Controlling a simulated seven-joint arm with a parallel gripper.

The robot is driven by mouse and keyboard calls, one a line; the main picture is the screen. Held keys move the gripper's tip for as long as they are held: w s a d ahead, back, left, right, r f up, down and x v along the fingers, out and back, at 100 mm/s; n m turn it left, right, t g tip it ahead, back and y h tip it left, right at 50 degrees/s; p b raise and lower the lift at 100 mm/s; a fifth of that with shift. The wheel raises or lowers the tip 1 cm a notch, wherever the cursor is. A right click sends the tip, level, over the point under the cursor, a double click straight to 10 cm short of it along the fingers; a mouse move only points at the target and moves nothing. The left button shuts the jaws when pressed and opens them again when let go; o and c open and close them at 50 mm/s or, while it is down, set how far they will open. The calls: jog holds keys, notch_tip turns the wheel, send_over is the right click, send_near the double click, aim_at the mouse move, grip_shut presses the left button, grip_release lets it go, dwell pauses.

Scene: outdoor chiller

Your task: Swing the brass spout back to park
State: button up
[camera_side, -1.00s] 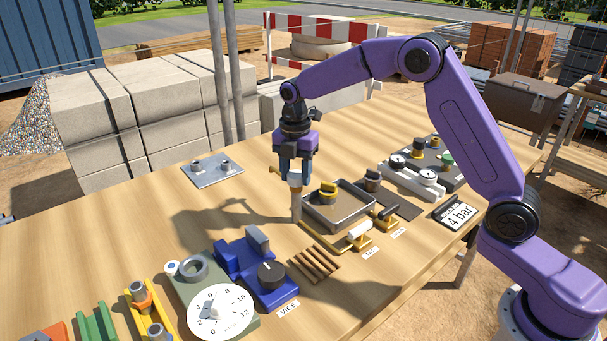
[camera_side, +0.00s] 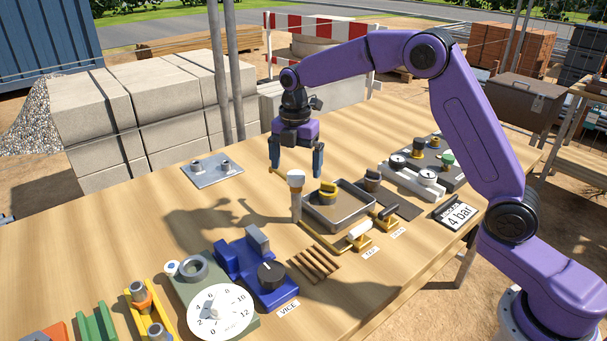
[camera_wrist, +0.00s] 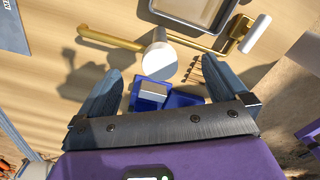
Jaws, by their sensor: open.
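The brass spout (camera_wrist: 108,37) is a thin bar reaching left from a post with a white round cap (camera_wrist: 160,62) in the wrist view. In the side view the spout (camera_side: 279,172) points to the back left from the white-capped post (camera_side: 296,178), partly behind my gripper. A brass pipe (camera_side: 322,238) runs from the post's foot to the white-handled tap (camera_side: 358,232). My gripper (camera_side: 297,168) is open and empty above and just behind the post, fingers wide apart. In the wrist view the cap lies between and beyond the fingers, apparently untouched.
A metal tray (camera_side: 345,222) holding a yellow-and-black piece stands right of the post. A blue vice (camera_side: 236,262), a dial (camera_side: 220,312) and wooden slats (camera_side: 316,264) lie in front. A grey plate (camera_side: 212,170) is at the left back. Bare tabletop lies left of the post.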

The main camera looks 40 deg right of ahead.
jog(key=shift+r, duration=2.15)
notch_tip(320, 180, up, 11)
jog(key=s+a+m, duration=0.3)
jog(key=s+a, duration=0.1)
jog(key=s, duration=0.4)
jog(key=s+d+f+m, duration=0.2)
jog(key=s+f, duration=0.2)
jog(key=s, duration=0.6)
jog(key=s+d+f+m, duration=0.3)
jog(key=s+f, duration=0.2)
jog(key=s, duration=0.6)
jog(key=s+d+f+m, duration=0.3)
jog(key=s+f, duration=0.2)
jog(key=s, duration=0.5)
jog(key=shift+s, duration=0.35)
